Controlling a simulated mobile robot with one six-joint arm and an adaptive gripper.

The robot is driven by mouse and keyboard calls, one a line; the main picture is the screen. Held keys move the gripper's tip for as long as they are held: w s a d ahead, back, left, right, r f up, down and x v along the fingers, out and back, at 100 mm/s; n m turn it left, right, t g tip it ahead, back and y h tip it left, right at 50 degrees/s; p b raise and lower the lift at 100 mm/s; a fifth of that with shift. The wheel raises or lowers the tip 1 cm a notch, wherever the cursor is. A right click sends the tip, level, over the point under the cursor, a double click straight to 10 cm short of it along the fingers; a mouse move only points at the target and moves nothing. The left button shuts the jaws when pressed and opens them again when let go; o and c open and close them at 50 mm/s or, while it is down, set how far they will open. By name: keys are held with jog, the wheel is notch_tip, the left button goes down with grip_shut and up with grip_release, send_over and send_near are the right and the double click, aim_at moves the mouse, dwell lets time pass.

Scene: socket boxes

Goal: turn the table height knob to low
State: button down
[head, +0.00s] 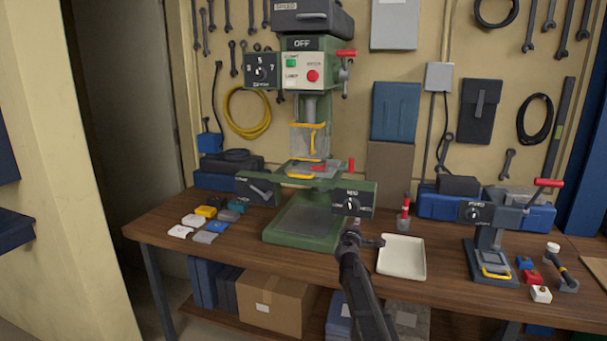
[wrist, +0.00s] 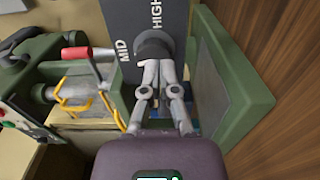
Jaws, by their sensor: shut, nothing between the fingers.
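The table height knob (head: 351,204) is a dark round knob on a dark label plate at the right front of the green drill press. In the wrist view the knob (wrist: 154,46) sits between the words MID and HIGH on the plate. Its pointer setting is not clear. My gripper (wrist: 158,68) is shut, with its fingertips together right at the knob's near edge; I cannot tell whether they touch it. In the head view my gripper (head: 352,232) is below the plate, partly hidden by my dark arm.
The green drill press (head: 300,240) stands on the wooden bench (head: 170,240). A small press (head: 487,235) stands farther right. Several coloured blocks (head: 206,212) lie at left.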

aim_at(352, 206)
jog(key=shift+f, duration=0.3)
jog(key=shift+w, duration=0.15)
jog(key=shift+x, duration=3.3)
jog(key=shift+a+r, duration=0.1)
jog(key=shift+a, duration=0.1)
jog(key=shift+d+r+p, duration=0.15)
jog(key=shift+r+p, duration=0.7)
jog(key=shift+p, duration=0.05)
jog(key=shift+w+a+r+p, duration=0.1)
jog(key=shift+a+r+p, duration=0.1)
jog(key=shift+r+p, duration=0.45)
jog(key=shift+d+r, duration=0.1)
jog(key=shift+d, duration=0.1)
jog(key=shift+d, duration=0.2)
